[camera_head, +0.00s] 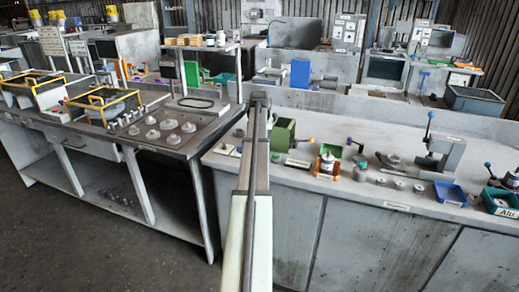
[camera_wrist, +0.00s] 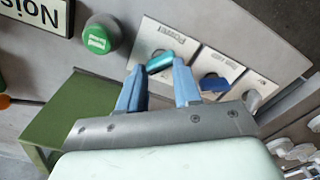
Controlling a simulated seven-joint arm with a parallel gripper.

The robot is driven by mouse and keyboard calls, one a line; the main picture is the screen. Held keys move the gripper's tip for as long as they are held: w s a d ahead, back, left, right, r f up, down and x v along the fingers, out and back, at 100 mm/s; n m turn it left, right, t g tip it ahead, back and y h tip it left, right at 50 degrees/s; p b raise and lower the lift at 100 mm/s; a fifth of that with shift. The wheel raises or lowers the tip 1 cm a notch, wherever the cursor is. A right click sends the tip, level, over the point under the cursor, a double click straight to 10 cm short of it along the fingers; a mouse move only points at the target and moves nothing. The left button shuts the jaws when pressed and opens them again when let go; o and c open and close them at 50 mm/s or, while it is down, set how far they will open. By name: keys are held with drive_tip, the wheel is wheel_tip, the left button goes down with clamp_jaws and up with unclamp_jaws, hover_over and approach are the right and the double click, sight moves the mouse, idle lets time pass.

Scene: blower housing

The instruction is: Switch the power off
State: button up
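In the wrist view, a teal rotary knob (camera_wrist: 160,62) sits on a white plate whose label appears to read "Power". The knob's bar lies slightly tilted. My gripper (camera_wrist: 158,70) has two blue fingers spread apart, with the knob between or just beyond their tips. I cannot tell whether either finger touches it. In the head view, my arm reaches away over the bench and hides the knob and the gripper's fingers.
To the right of the teal knob are a blue knob (camera_wrist: 213,83) and a grey one (camera_wrist: 252,99). A green button (camera_wrist: 98,39) is to the left, above a green box (camera_wrist: 75,112). The bench (camera_head: 330,190) bears a blue tray (camera_head: 450,194) and several small parts.

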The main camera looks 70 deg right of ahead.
drive_tip(key=m, duration=0.1)
drive_tip(key=f+m, duration=0.1)
drive_tip(key=m, duration=0.1)
drive_tip(key=shift+a+f+m, duration=0.1)
drive_tip(key=shift+a+m, duration=0.1)
drive_tip(key=shift+m, duration=0.1)
drive_tip(key=m, duration=0.3)
drive_tip(key=shift+m, duration=0.4)
drive_tip(key=m, duration=0.4)
drive_tip(key=shift+m, duration=0.4)
drive_tip(key=shift+d+f+m, duration=0.25)
drive_tip(key=shift+d+m, duration=0.05)
drive_tip(key=shift+m, duration=0.1)
drive_tip(key=shift+a+r+m, duration=0.15)
drive_tip(key=shift+r+m, duration=0.1)
drive_tip(key=shift+m, duration=0.15)
drive_tip(key=shift+f, duration=0.65)
drive_tip(key=shift+c, duration=0.3)
clamp_jaws()
